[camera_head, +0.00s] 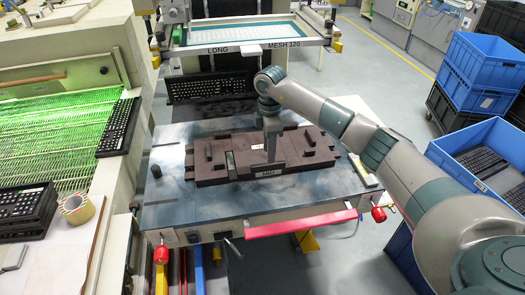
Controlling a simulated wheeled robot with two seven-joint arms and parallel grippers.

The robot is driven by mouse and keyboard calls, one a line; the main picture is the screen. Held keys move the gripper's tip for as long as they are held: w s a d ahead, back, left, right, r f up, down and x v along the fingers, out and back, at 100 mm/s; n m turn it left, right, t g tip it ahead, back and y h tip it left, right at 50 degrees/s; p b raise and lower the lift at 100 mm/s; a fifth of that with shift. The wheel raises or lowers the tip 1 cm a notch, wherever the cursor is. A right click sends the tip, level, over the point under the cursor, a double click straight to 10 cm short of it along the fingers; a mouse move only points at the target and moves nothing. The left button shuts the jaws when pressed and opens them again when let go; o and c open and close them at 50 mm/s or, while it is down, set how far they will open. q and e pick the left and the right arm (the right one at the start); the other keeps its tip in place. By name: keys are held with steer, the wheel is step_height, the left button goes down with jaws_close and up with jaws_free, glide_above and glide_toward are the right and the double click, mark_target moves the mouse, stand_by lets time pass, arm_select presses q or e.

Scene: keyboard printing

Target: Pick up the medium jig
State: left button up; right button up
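The medium jig (222,164) is a dark brown block assembly with raised bars and a small front label that is too small to read for sure. It lies flat on the blue-grey metal table of the printing machine. My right arm reaches in from the right, and its gripper (271,155) points straight down over the middle of the jig. The fingertips are at or just above the jig's centre. They look narrow and edge-on, so I cannot tell whether they are open or closed on a part of it. My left gripper is not in view.
A screen frame (248,46) marked LONG and MESH 120 stands behind the jig, with a black keyboard (210,86) below it. Blue crates (485,75) stand at the right. A green-lit conveyor (60,135) and tape roll (75,207) are at the left.

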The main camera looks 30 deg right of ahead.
steer(key=shift+a+f+p, duration=0.1)
steer(key=shift+f+p, duration=0.2)
steer(key=shift+p, duration=0.1)
step_height(320, 180, down, 4)
steer(key=shift+s+r+p, duration=0.1)
steer(key=shift+s+p, duration=0.05)
steer(key=shift+p, duration=0.9)
steer(key=shift+f, duration=0.4)
jaws_close()
steer(key=shift+r, duration=0.15)
stand_by(0.4)
